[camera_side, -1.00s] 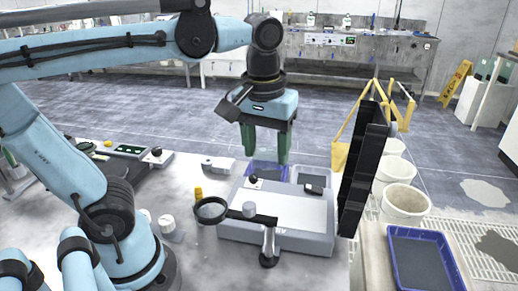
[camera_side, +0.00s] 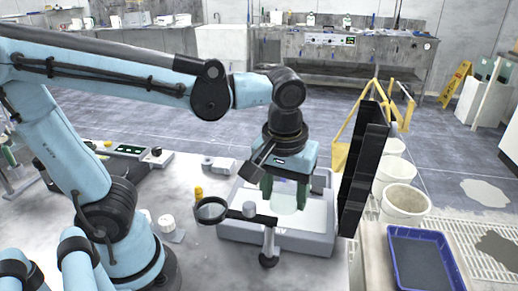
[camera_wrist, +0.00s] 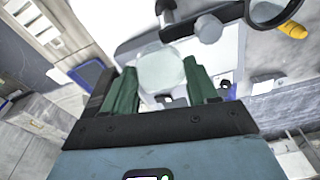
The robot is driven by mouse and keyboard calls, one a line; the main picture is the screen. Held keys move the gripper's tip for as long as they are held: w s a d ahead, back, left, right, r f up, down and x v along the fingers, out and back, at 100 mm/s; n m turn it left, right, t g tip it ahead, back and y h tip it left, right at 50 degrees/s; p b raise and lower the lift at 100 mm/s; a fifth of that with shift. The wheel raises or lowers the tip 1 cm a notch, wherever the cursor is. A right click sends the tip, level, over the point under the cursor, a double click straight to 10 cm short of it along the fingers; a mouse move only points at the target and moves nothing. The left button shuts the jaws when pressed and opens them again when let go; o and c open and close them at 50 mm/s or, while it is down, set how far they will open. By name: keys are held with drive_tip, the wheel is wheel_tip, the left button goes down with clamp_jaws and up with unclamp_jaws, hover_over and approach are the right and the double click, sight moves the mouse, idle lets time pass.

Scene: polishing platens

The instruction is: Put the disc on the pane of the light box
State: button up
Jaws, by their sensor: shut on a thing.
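My gripper (camera_side: 285,205) has green fingers pointing down and is shut on a pale, see-through disc (camera_side: 286,199). In the wrist view the round disc (camera_wrist: 162,72) sits between the two fingertips (camera_wrist: 160,66). The light box (camera_side: 276,239) is a grey case with a bright white pane (camera_side: 316,214) on top. The gripper and disc are over the pane, towards its rear. I cannot tell whether the disc touches the pane or hangs just above it. The gripper hides part of the box's back edge.
A round magnifier (camera_side: 211,210) on a stand reaches across the box's front left. Tall black panels (camera_side: 362,170) stand close on the right. A yellow-capped bottle (camera_side: 198,193) is at the left. A blue tray (camera_side: 420,262) lies at the front right.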

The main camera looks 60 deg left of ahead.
drive_tip(key=w+a+f, duration=0.1)
drive_tip(key=a, duration=0.1)
drive_tip(key=w+a+f, duration=0.2)
drive_tip(key=a, duration=0.1)
drive_tip(key=w+a+f, duration=0.1)
drive_tip(key=a+f, duration=0.1)
drive_tip(key=shift+w+a+f, duration=0.25)
drive_tip(key=shift+w+a, duration=0.15)
drive_tip(key=shift+f, duration=2)
drive_tip(key=shift+f, duration=0.1)
drive_tip(key=o, duration=1.1)
wheel_tip(320, 180, up, 12)
drive_tip(key=s, duration=0.1)
drive_tip(key=f+m+t, duration=0.1)
drive_tip(key=m+t, duration=0.1)
drive_tip(key=s+f+m+t, duration=0.1)
drive_tip(key=m+t, duration=0.1)
drive_tip(key=s+f+m+t, duration=0.1)
drive_tip(key=m+t, duration=0.1)
drive_tip(key=shift+s+f+m+h, duration=0.2)
drive_tip(key=shift+f+m+h, duration=0.15)
drive_tip(key=shift+m+h, duration=0.05)
